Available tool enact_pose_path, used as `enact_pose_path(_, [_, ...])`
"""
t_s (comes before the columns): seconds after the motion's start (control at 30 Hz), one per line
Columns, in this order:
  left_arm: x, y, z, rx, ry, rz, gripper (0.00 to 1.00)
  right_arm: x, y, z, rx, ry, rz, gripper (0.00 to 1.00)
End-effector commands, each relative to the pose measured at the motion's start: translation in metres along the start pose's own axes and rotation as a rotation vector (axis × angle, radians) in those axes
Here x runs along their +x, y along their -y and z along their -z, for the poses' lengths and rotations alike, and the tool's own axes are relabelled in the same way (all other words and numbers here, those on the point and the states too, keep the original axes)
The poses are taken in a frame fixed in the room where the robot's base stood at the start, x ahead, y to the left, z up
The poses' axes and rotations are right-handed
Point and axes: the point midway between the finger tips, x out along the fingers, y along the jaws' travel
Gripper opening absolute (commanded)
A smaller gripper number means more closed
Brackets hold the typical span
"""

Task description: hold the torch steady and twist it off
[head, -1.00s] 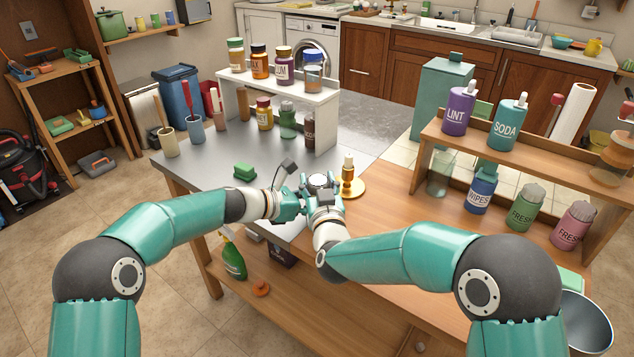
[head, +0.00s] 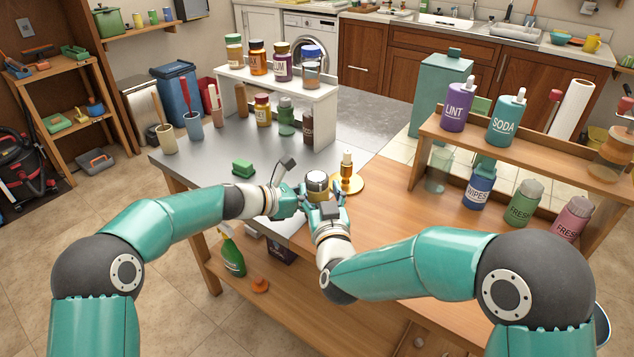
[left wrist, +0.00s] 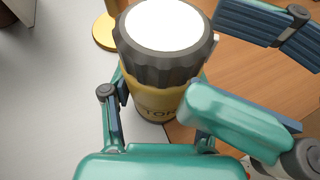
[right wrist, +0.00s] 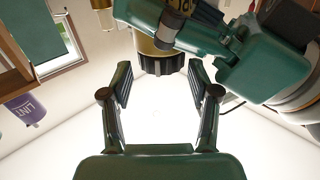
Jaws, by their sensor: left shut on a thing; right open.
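The torch (head: 318,183) has a yellow body, a dark ribbed head and a bright white lens. It stands upright in my left gripper (head: 293,202), above the table. In the left wrist view the left fingers are shut around the yellow body of the torch (left wrist: 155,98), below its ribbed head. My right gripper (head: 324,206) is open beside the torch. In the right wrist view the ribbed head (right wrist: 164,64) shows beyond and between the open fingertips of my right gripper (right wrist: 157,80), with nothing gripped.
A brass candlestick (head: 347,172) on a round base stands just behind the torch. A green sponge (head: 243,168) lies on the metal tabletop to the left. A white shelf (head: 285,92) with bottles and a wooden shelf (head: 535,143) with bottles stand farther back.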

Motion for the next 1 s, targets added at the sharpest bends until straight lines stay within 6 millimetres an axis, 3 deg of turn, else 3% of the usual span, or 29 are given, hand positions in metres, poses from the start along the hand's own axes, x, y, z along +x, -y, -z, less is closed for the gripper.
enact_pose_path(0.13, [0.001, 0.0, 0.001, 0.0, -0.001, 0.0, 0.28, -0.02, 0.002, 0.0, -0.001, 0.002, 0.007, 0.64])
enact_pose_path(0.33, [0.001, 0.0, 0.001, 0.0, -0.001, -0.001, 0.28, -0.032, 0.002, 0.0, 0.0, 0.0, 0.005, 0.64])
enact_pose_path(0.57, [0.001, 0.0, 0.0, 0.0, -0.001, -0.001, 0.28, -0.032, 0.001, 0.0, 0.0, 0.0, 0.003, 0.64])
enact_pose_path(0.7, [0.0, 0.0, 0.0, 0.0, -0.001, -0.001, 0.28, -0.032, 0.001, -0.001, 0.007, 0.002, 0.005, 0.79])
enact_pose_path(1.0, [0.0, 0.0, 0.0, 0.0, -0.001, 0.0, 0.28, -0.022, -0.01, 0.015, 0.052, -0.056, 0.117, 0.79])
